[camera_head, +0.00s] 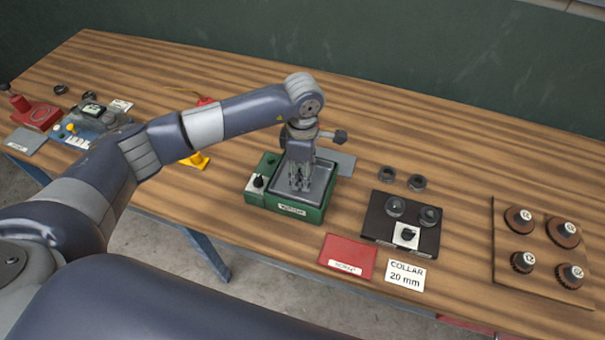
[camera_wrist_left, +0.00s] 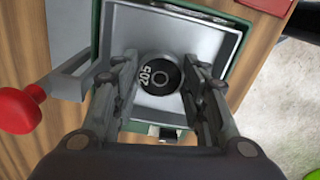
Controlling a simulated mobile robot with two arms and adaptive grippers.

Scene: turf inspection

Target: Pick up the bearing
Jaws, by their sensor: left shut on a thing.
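A dark round bearing (camera_wrist_left: 151,87) marked 205 shows in the left wrist view, over the grey metal recess of a green box. In the head view the gripper hides it. My left gripper (camera_wrist_left: 160,70) is shut on the bearing, with one finger on each side of it. In the head view this gripper (camera_head: 300,186) points down into the green box (camera_head: 313,214). Whether the bearing touches the recess floor cannot be told. My right gripper is not in view.
A black board (camera_head: 376,233) with dark rings, a red plate (camera_head: 347,257) and a COLLAR 20 mm card (camera_head: 405,274) lie to the right. A wooden board (camera_head: 540,247) with gear-like parts is farther right. A red knob (camera_wrist_left: 20,109) on a lever stands beside the box.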

